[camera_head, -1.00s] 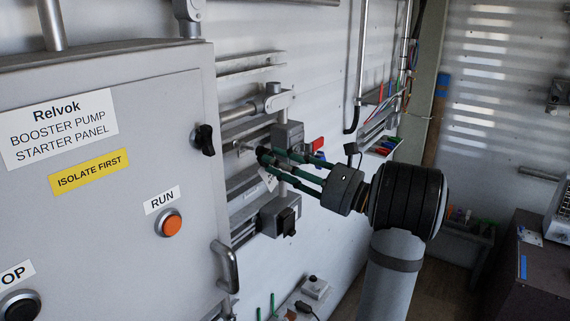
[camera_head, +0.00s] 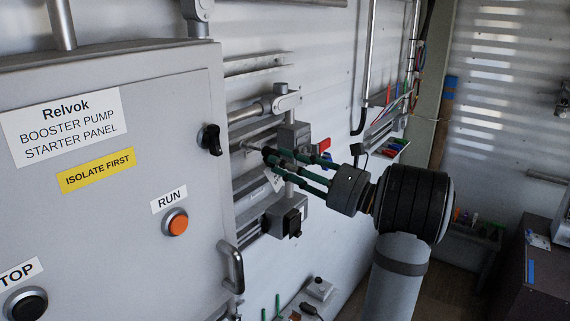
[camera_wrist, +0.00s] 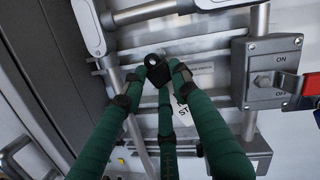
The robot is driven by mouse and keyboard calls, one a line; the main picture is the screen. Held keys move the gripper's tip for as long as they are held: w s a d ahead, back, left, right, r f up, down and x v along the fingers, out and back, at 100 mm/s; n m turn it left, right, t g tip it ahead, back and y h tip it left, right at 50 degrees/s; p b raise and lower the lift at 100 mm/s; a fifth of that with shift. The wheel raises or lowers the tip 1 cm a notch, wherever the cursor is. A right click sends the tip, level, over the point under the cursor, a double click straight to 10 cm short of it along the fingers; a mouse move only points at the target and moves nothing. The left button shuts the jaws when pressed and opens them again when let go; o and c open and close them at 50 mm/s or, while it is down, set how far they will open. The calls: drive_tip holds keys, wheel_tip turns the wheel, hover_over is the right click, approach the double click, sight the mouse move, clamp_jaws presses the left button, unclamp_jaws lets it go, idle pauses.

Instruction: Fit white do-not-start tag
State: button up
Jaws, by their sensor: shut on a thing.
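My gripper (camera_head: 268,154) has green fingers with dark tips and reaches left to the wall fittings beside the starter panel. In the wrist view, the fingertips (camera_wrist: 154,72) are shut on a small black piece with a round eye. The white tag (camera_head: 277,183) hangs tilted just below the fingertips. A thin metal rod (camera_head: 250,147) ends close to the fingertips. I cannot tell whether the black piece touches it.
The grey starter panel (camera_head: 120,215) stands at the left with a black knob (camera_head: 211,140) and a door handle (camera_head: 232,267). A grey ON/OFF switch box (camera_wrist: 270,75) with a red handle (camera_wrist: 312,84) sits right of the fingers. A second switch box (camera_head: 287,221) is below.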

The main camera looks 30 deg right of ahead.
drive_tip(key=shift+w, duration=0.15)
drive_tip(key=shift+f+p+x, duration=0.2)
drive_tip(key=shift+x, duration=0.8)
drive_tip(key=shift+f+p+x, duration=0.15)
drive_tip(key=shift+p+x, duration=0.05)
drive_tip(key=shift+x, duration=0.8)
drive_tip(key=o, duration=1.2)
drive_tip(key=shift+w+d, duration=0.15)
drive_tip(key=shift+w, duration=0.05)
drive_tip(key=shift+o, duration=0.3)
drive_tip(key=v, duration=1.2)
drive_tip(key=shift+w, duration=0.1)
